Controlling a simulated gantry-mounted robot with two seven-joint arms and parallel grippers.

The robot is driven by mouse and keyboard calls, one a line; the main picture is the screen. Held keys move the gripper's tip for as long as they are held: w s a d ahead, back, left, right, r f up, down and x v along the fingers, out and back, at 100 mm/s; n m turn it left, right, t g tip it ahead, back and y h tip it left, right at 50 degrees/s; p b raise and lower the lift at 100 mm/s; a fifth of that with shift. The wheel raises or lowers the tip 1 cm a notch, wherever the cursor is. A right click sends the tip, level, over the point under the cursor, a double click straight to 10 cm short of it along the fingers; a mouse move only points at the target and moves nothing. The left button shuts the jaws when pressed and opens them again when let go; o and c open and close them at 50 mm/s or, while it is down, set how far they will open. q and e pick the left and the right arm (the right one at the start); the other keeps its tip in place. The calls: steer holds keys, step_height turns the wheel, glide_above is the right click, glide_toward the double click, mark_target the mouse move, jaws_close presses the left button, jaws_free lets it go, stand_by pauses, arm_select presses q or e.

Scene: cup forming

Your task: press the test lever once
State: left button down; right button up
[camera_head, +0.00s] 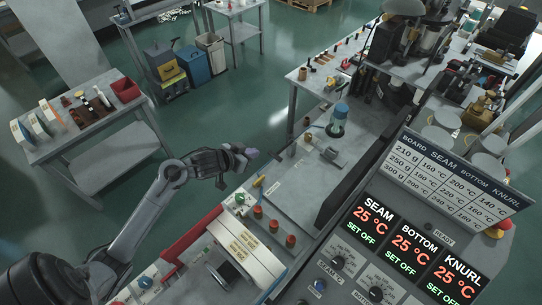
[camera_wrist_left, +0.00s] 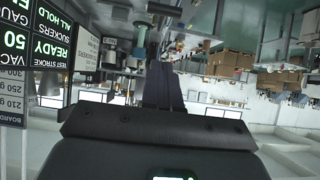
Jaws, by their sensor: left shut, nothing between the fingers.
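My left gripper (camera_head: 250,154) is over the left edge of the machine's bench, its fingers pointing right in the head view. Its fingers (camera_wrist_left: 163,85) show dark and together in the left wrist view, with nothing between them. A small yellow-topped part (camera_head: 258,182) stands on the bench edge just below the gripper in the head view, apart from it. I cannot tell for sure which part is the test lever. A screen (camera_wrist_left: 48,42) in the left wrist view shows "READY" and "TEST STROKE", upside down. My right gripper is not in view.
The control panel (camera_head: 408,245) shows SEAM, BOTTOM and KNURL at 25 °C, set off. Red-topped knobs (camera_head: 258,212) and a white box (camera_head: 245,250) stand on the near bench. A blue-topped cylinder (camera_head: 338,118) stands farther back. A side table (camera_head: 75,160) is at left, with open floor between.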

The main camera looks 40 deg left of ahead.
arm_select(q)
glide_toward(278, 153)
steer(key=w+r, duration=0.2)
steer(key=w, duration=0.1)
steer(key=f, duration=0.2)
steer(key=w+f, duration=0.1)
steer(key=f, duration=0.1)
steer(key=shift+f, duration=0.3)
stand_by(0.4)
